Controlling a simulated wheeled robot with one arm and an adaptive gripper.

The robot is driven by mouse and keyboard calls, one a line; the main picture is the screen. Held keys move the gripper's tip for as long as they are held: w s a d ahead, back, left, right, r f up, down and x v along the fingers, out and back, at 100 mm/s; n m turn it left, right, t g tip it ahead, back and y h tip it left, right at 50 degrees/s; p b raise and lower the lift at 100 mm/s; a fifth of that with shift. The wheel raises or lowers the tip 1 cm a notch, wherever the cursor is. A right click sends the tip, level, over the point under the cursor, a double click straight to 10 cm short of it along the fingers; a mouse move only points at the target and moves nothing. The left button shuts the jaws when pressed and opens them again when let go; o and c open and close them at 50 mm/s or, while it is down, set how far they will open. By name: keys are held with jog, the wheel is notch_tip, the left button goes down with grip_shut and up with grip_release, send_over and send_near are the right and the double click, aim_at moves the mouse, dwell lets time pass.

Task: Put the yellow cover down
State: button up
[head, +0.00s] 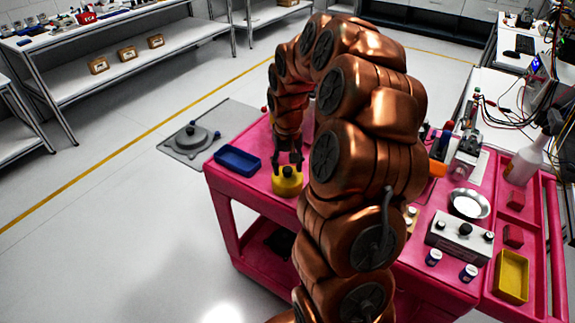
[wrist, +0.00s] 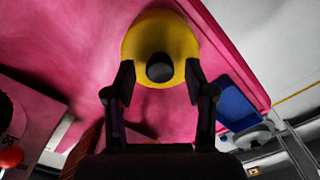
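The yellow cover (head: 287,184) is a squat round piece with a dark knob on top. It appears to rest upright on the pink cart top (head: 243,187), near the cart's front left edge. My gripper (head: 288,160) points down just above it, with one finger on each side of the knob. In the wrist view the yellow cover (wrist: 160,32) lies beyond my gripper (wrist: 160,80). The fingers are spread, with a visible gap between each finger and the dark knob (wrist: 160,68). Whether a fingertip touches the cover's top is unclear.
A blue tray (head: 238,160) sits left of the cover, also in the wrist view (wrist: 238,105). A grey plate with a round fixture (head: 190,138) lies beyond. My arm hides the cart's middle. On the right are a metal bowl (head: 468,205), control box (head: 460,238) and yellow tray (head: 511,277).

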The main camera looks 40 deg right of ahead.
aim_at(287, 169)
notch_tip(287, 169, up, 11)
jog(key=b, duration=0.3)
jog(key=s+a+r+n, duration=0.2)
jog(key=s+a, duration=0.2)
jog(key=a, duration=0.5)
jog(key=s+a+f+n, duration=0.1)
jog(key=s+a, duration=0.3)
jog(key=s, duration=0.4)
jog(key=s+a+f+n+g, duration=0.1)
jog(key=s+a+f, duration=0.3)
jog(key=s, duration=0.4)
jog(key=s+a+f+n, duration=0.1)
jog(key=s+a+f, duration=0.1)
jog(key=s+a, duration=0.3)
jog(key=s, duration=0.2)
jog(key=shift+s+a+f+g, duration=0.3)
jog(key=shift+s+g, duration=0.1)
jog(key=shift+r+p, duration=0.45)
jog(key=shift+r, duration=0.05)
